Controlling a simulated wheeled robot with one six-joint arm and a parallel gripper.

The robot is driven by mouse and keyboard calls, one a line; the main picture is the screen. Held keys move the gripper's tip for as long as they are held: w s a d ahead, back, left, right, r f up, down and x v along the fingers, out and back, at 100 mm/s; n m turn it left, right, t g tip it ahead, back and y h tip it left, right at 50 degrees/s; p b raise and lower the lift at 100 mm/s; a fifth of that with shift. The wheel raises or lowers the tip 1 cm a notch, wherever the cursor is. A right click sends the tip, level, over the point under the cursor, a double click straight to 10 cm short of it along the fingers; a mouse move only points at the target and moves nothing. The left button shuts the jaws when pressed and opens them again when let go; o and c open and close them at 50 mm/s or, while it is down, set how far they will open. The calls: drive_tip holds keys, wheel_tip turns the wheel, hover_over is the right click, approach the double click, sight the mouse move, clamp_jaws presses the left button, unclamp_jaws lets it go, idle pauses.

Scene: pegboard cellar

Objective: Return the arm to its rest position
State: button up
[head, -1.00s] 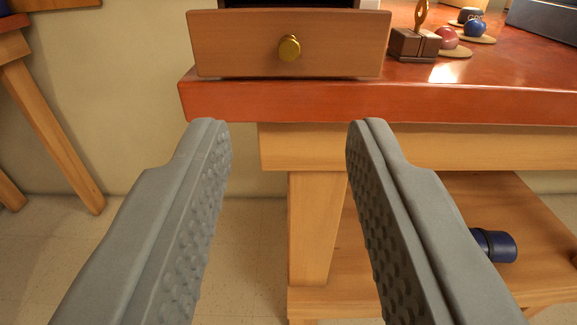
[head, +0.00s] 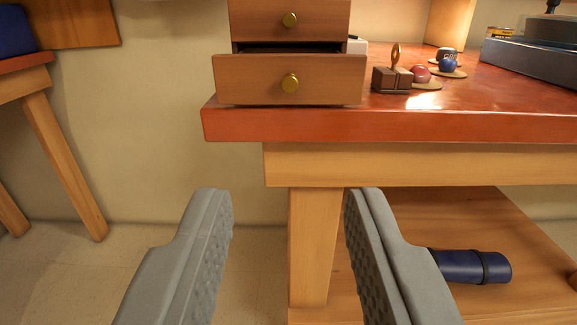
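My gripper (head: 288,195) is open and empty, its two grey fingers wide apart in the lower middle of the head view. It is in front of the workbench, and its fingertips show below the edge of the red top (head: 400,125). No object is between the fingers. A small wooden drawer unit (head: 248,22) stands on the bench's left end. Its lower drawer (head: 225,80) is pulled out some way, with a dark gap above its front and a brass knob (head: 290,84). The upper drawer shown looks shut.
On the bench are a dark wooden block with a gold ring (head: 391,79), a red ball (head: 421,74), a blue ball (head: 449,65) and a blue-grey case (head: 520,56). A dark blue cylinder (head: 462,266) lies on the lower shelf. Another table (head: 25,80) stands left; floor between is clear.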

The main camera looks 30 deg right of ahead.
drive_tip(key=s+a+r+n+t+y, duration=0.2)
drive_tip(key=s+a+r+y, duration=0.15)
drive_tip(key=r, duration=0.25)
drive_tip(key=s+a+r+n+t+y, duration=0.2)
drive_tip(key=a+r+y, duration=0.15)
drive_tip(key=r, duration=0.35)
drive_tip(key=s+a+r+n+g+y, duration=0.1)
drive_tip(key=s+r, duration=0.4)
drive_tip(key=s, duration=0.6)
drive_tip(key=shift+s+a+n+g+y, duration=0.2)
drive_tip(key=shift+s+n+g+y, duration=0.1)
drive_tip(key=shift+n+y, duration=0.65)
